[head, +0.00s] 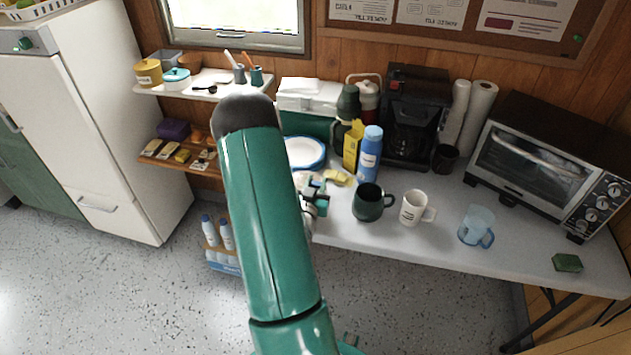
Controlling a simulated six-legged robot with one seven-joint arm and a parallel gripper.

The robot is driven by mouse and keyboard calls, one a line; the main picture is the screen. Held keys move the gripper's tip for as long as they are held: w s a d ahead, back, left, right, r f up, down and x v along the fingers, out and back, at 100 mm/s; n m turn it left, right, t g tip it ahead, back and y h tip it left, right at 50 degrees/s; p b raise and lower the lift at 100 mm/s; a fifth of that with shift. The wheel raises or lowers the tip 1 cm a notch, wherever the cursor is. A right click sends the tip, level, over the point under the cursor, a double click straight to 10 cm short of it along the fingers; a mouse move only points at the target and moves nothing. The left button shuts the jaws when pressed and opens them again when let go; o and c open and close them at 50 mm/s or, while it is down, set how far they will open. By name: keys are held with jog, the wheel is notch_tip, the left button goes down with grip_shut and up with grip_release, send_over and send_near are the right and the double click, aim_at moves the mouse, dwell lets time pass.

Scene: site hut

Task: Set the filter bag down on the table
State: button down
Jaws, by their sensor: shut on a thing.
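My gripper (318,192) is at the left front part of the white table (380,232), partly hidden behind my green arm. It is shut on a small pale thing (307,180), which looks like the filter bag. My arm and gripper hide part of it. I cannot tell whether it touches the table top. Small yellow pieces (338,178) lie on the table just right of my gripper.
A dark green mug (369,205), a white mug (411,209) and a clear blue mug (476,227) stand to the right. A blue bottle (369,155), yellow box (351,148) and plate (303,151) are behind. Table room is free near the front edge.

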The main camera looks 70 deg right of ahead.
jog(key=shift+s+a, duration=0.1)
jog(key=shift+s, duration=0.05)
jog(key=shift+f, duration=0.15)
jog(key=c, duration=1.1)
grip_release()
jog(key=shift+o, duration=0.2)
jog(key=s+a, duration=0.1)
jog(key=a, duration=1)
jog(key=shift+s+a, duration=0.4)
